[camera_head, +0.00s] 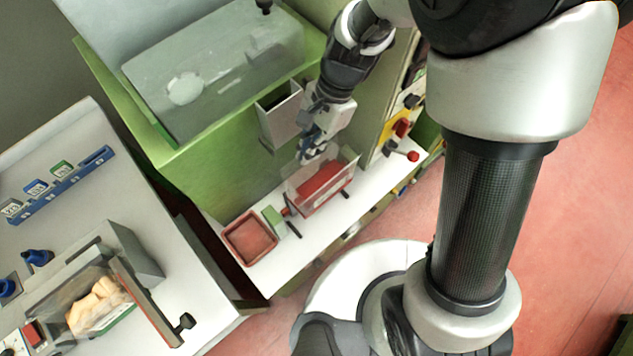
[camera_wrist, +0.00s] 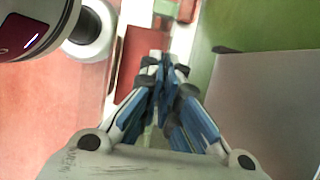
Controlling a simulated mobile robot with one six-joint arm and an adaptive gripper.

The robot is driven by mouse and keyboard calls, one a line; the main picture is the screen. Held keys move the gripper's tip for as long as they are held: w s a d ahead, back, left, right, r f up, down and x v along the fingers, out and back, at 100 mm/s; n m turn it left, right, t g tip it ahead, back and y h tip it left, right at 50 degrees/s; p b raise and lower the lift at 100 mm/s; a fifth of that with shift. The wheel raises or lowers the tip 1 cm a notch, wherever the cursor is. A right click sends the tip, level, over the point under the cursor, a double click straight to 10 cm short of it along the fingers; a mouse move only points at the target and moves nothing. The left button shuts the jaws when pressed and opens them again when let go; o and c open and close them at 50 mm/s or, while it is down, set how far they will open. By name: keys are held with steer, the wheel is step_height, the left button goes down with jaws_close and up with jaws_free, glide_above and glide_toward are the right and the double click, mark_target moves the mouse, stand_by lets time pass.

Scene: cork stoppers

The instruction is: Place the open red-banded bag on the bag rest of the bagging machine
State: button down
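The clear bag with a broad red band (camera_head: 322,187) is at the white ledge of the green bagging machine (camera_head: 205,165), below and to the right of the grey chute (camera_head: 281,115). My gripper (camera_head: 308,155) is at the bag's upper back edge. In the wrist view, the fingertips (camera_wrist: 164,72) are close together, and the red band (camera_wrist: 138,48) lies just beyond them. The fingers look shut on the clear rim, though the contact is partly hidden. I cannot tell whether the bag's underside touches the bag rest.
A red tray (camera_head: 249,239) and a small green block (camera_head: 273,219) are on the ledge to the left. A yellow panel with red knobs (camera_head: 397,130) is to the right. A sealer (camera_head: 128,252) with a cork-filled bag (camera_head: 98,303) stands on the bench at lower left.

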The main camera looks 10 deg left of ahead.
mark_target(311, 182)
step_height(311, 182, down, 17)
steer(key=b, duration=0.5)
steer(key=shift+f+b, duration=0.15)
steer(key=shift+b, duration=0.25)
steer(key=shift+f, duration=0.2)
steer(key=c, duration=1.8)
jaws_free()
steer(key=shift+r, duration=0.15)
steer(key=p+v, duration=0.4)
steer(key=v, duration=0.8)
steer(key=shift+r, duration=0.1)
